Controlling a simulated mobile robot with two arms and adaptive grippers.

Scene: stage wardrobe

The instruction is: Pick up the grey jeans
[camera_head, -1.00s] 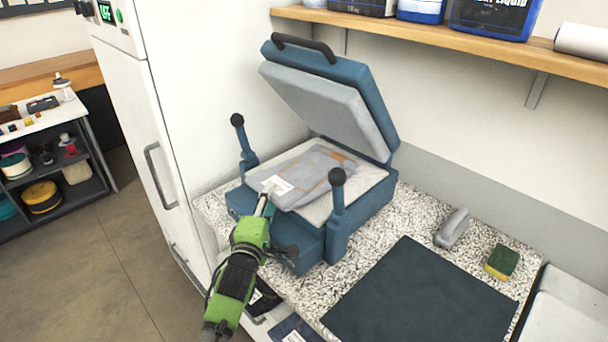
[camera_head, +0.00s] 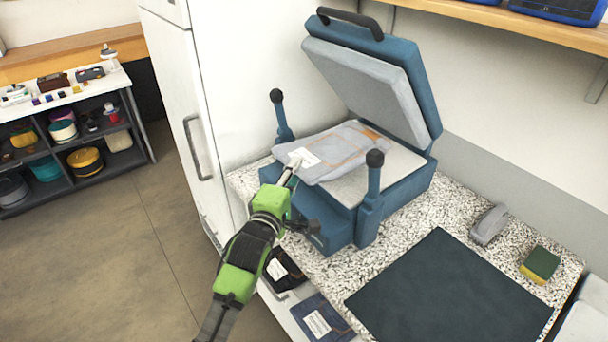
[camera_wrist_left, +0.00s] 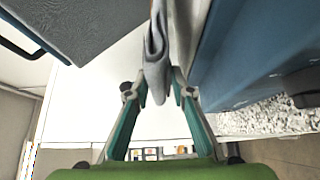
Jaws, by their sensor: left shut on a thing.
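The folded grey jeans (camera_head: 345,148), with a white label and brown stitching, are over the pale lower pad (camera_head: 385,172) of the open blue heat press (camera_head: 332,222). My left gripper (camera_head: 296,164) is shut on their near left edge, beside the label. In the left wrist view my left gripper (camera_wrist_left: 158,92) pinches a fold of the grey jeans (camera_wrist_left: 157,58) between its fingertips. The jeans look slightly raised off the pad, though their far edge may still touch it. My right gripper is not in view.
The press's raised lid (camera_head: 365,80) tilts above the jeans. Two black-knobbed levers (camera_head: 372,190) flank the pad. A dark mat (camera_head: 445,295), a grey handled tool (camera_head: 489,224) and a sponge (camera_head: 540,264) lie to the right. A white cabinet (camera_head: 180,110) stands left.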

